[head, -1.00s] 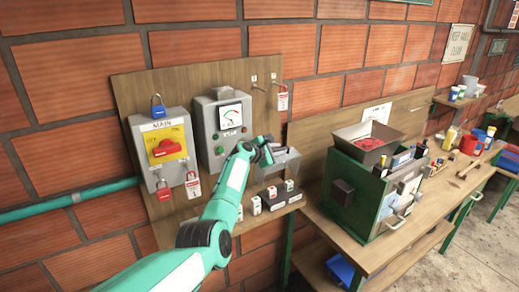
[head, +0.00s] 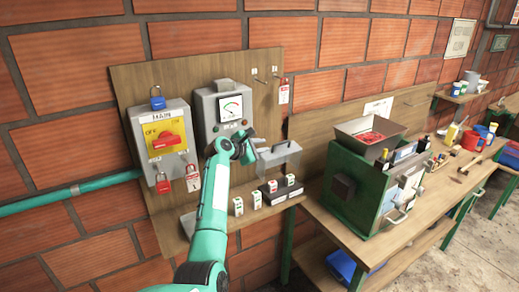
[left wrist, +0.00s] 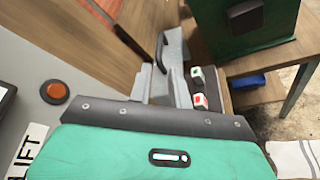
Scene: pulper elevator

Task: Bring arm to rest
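My left arm rises from the bottom of the head view, and its gripper (head: 247,150) is raised in front of the grey gauge box (head: 203,108). It is just left of a grey cover with a dark handle (head: 285,163). The finger gap is too small to judge in the head view. In the left wrist view the teal gripper housing (left wrist: 150,150) fills the bottom, and the fingers cannot be made out clearly. Nothing is seen held. My right gripper is in neither view.
The MAIN switch box (head: 146,135) with a red handle hangs on the wooden board at left. Small red-and-white and green-and-white blocks (head: 238,206) stand on the shelf below. A green machine (head: 345,190) stands on the bench (head: 335,232) at right.

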